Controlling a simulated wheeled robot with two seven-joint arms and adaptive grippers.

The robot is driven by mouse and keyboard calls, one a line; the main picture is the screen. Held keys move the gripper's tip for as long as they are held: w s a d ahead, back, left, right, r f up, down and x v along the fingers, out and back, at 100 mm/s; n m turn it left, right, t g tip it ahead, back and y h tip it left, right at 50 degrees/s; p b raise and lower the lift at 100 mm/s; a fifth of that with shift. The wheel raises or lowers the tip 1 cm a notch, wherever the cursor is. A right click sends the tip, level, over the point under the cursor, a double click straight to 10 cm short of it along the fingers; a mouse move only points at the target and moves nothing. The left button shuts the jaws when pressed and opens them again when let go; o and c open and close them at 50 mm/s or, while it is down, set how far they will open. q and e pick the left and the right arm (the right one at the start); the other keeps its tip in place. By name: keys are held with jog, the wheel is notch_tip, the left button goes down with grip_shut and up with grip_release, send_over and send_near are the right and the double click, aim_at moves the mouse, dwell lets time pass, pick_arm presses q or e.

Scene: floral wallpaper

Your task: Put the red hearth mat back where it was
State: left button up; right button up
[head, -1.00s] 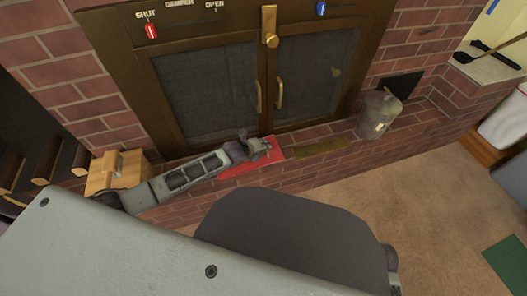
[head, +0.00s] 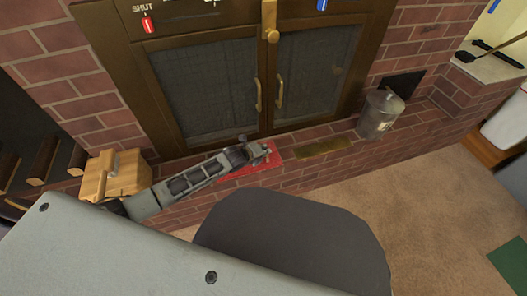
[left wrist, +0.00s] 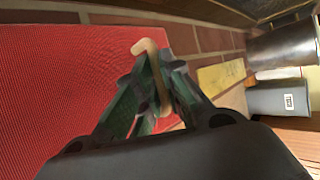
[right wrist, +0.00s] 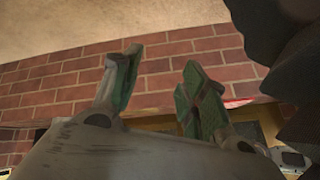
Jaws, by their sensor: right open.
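The red hearth mat (head: 268,154) lies on the brick ledge in front of the fireplace doors. My left gripper (head: 264,149) is over the mat, and its arm hides part of it. In the left wrist view the mat (left wrist: 60,70) fills the left side. A tan hooked strip (left wrist: 150,46) stands between the fingertips of my left gripper (left wrist: 160,68), which have closed in on it. Whether the strip is joined to the mat is hidden. My right gripper (right wrist: 162,58) is open and empty, facing the brick wall; a thin red edge (right wrist: 238,102) shows beyond it.
A dull yellow plate (head: 323,148) lies on the ledge right of the mat. A metal bucket (head: 379,115) stands farther right. A wooden block (head: 114,176) is at the ledge's left end. The glass fireplace doors (head: 205,95) stand close behind.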

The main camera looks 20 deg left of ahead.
pick_arm(q)
jog(key=o, duration=0.5)
jog(key=shift+s+a+r, duration=0.2)
jog(key=shift+s+r, duration=0.1)
jog(key=shift+s, duration=0.05)
jog(key=shift+p+v, duration=2.5)
jog(key=shift+v, duration=3.05)
pick_arm(e)
notch_tip(320, 180, up, 10)
jog(key=d+n+g+h, duration=0.1)
jog(key=d, duration=0.1)
jog(key=shift+s+d+r+g+h, duration=0.25)
jog(key=shift+s+g+h, duration=0.05)
jog(key=shift+s+g, duration=0.1)
pick_arm(q)
jog(key=shift+d, duration=0.15)
